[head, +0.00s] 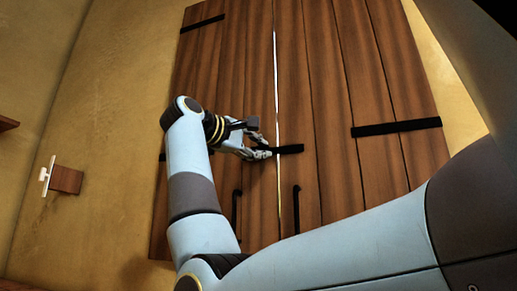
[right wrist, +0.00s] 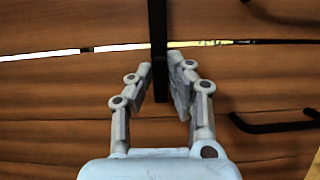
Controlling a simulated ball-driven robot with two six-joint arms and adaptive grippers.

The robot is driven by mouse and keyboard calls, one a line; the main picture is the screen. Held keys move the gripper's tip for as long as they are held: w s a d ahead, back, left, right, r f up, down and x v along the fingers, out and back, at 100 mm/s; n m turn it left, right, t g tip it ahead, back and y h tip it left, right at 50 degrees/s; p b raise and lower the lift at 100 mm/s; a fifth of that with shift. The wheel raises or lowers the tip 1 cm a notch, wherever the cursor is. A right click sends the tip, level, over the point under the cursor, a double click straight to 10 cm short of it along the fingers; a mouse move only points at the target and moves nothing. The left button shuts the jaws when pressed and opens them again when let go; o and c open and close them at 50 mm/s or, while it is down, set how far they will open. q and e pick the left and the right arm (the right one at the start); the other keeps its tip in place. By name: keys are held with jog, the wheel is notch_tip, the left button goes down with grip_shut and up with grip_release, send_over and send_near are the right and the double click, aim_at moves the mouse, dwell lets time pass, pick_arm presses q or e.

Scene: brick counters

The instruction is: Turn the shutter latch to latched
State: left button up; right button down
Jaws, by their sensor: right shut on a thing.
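The shutter latch (head: 290,149) is a short black bar on the tall wooden shutters (head: 330,60). It lies roughly level across the bright gap between the two leaves. In the right wrist view the latch (right wrist: 157,25) runs upright across the bright gap, its near end between my fingers. My right gripper (head: 263,146) is at the latch's left part, on the left leaf's side. In the wrist view the right gripper (right wrist: 160,75) has its two fingers on either side of the bar, shut on it. The fingers partly hide the latch in the head view. My left gripper is not in view.
Black pull handles (head: 236,212) and (head: 297,209) stand on the leaves below the latch. Black hinge straps (head: 396,127) cross the shutters' outer sides. A small wooden block (head: 66,179) with a white piece (head: 47,175) projects from the left wall. A wooden ledge (head: 8,123) shows far left.

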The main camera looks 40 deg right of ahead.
jog(key=c, duration=1.3)
grip_release()
jog(key=shift+c, duration=0.2)
jog(key=shift+o, duration=0.3)
jog(key=s+a, duration=0.1)
jog(key=a, duration=1.1)
jog(key=shift+s, duration=0.25)
